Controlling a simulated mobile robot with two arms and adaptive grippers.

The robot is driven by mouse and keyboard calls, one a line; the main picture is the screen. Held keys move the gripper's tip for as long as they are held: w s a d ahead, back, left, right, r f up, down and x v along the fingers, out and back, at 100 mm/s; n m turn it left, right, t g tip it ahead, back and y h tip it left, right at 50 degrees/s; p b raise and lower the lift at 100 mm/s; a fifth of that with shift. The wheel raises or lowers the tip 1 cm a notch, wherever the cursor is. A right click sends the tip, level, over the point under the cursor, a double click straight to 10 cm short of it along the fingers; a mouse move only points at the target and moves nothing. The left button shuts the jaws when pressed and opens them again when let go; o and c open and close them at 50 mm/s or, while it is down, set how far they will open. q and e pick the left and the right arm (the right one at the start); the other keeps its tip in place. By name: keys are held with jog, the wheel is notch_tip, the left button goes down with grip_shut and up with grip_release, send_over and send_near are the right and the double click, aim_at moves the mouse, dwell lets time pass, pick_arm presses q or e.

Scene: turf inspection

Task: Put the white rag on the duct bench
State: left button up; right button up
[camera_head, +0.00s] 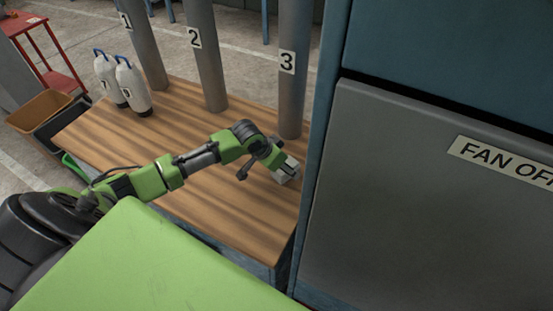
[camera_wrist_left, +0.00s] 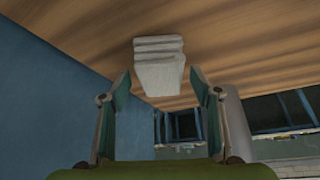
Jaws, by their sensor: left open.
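The duct bench (camera_head: 185,125) has a striped wooden top with three grey ducts rising from it. The white rag (camera_head: 287,173) is a small folded stack at the bench's right end, close to the blue cabinet. It also shows in the left wrist view (camera_wrist_left: 159,65), against the wood of the bench (camera_wrist_left: 245,45). My left gripper (camera_head: 279,160) is at the rag, partly hiding it. In the left wrist view its fingers (camera_wrist_left: 160,84) are apart, one on each side of the rag. I cannot tell whether they touch it. My right gripper is in neither view.
Two white bottles (camera_head: 122,82) stand at the bench's far left, left of duct 1 (camera_head: 142,45). Duct 2 (camera_head: 206,55) and duct 3 (camera_head: 292,70) stand farther right. A grey "FAN OFF" panel (camera_head: 410,200) borders the right end. Bins (camera_head: 45,110) stand beyond the left end. The bench's middle is bare.

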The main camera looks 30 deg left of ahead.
pick_arm(q)
jog(key=v, duration=1)
jog(key=shift+s+r+b, duration=0.2)
jog(key=shift+r+b, duration=0.15)
jog(key=shift+b, duration=0.05)
jog(key=shift+a, duration=0.1)
